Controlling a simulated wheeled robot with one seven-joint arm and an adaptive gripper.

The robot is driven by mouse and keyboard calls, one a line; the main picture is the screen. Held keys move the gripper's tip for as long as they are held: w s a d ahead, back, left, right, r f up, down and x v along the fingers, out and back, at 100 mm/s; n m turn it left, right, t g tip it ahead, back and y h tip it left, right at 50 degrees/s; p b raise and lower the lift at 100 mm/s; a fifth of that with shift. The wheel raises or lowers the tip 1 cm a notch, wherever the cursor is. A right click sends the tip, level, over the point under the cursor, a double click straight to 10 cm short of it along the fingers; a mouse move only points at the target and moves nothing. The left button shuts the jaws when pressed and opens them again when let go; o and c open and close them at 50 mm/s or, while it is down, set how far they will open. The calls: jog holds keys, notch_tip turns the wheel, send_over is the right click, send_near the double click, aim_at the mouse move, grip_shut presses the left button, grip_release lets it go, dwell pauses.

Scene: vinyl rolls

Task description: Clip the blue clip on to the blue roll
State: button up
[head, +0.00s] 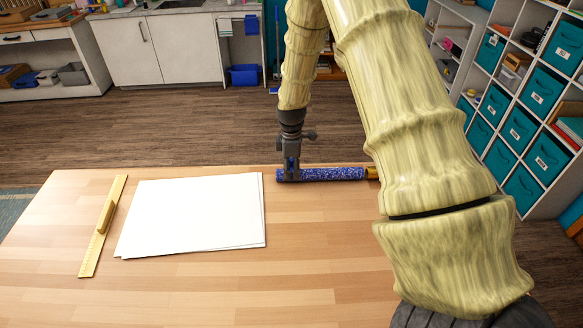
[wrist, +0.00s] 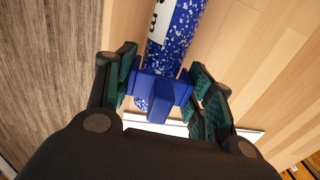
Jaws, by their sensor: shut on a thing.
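The blue roll (head: 325,174) is speckled with white and lies along the far edge of the table. In the wrist view its speckled surface (wrist: 183,35) and a white label show at the top. My gripper (head: 290,176) points down at the roll's left end. In the wrist view my gripper (wrist: 166,95) is shut on the plain blue clip (wrist: 162,88), with a green-padded finger on each side. The clip lies across the roll near its end, and a bit of speckled roll shows beyond it. I cannot tell whether the clip is seated around the roll or just over it.
A gold roll (head: 372,173) lies at the right end of the blue roll, partly behind my arm. White sheets (head: 190,215) and a yellow ruler (head: 103,225) lie to the left on the table (head: 300,280). The front middle of the table is clear.

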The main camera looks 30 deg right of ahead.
aim_at(291, 159)
jog(key=shift+f, duration=0.65)
jog(key=o, duration=0.9)
jog(key=shift+r, duration=0.1)
jog(key=shift+r+p, duration=2.2)
jog(key=shift+r, duration=1.3)
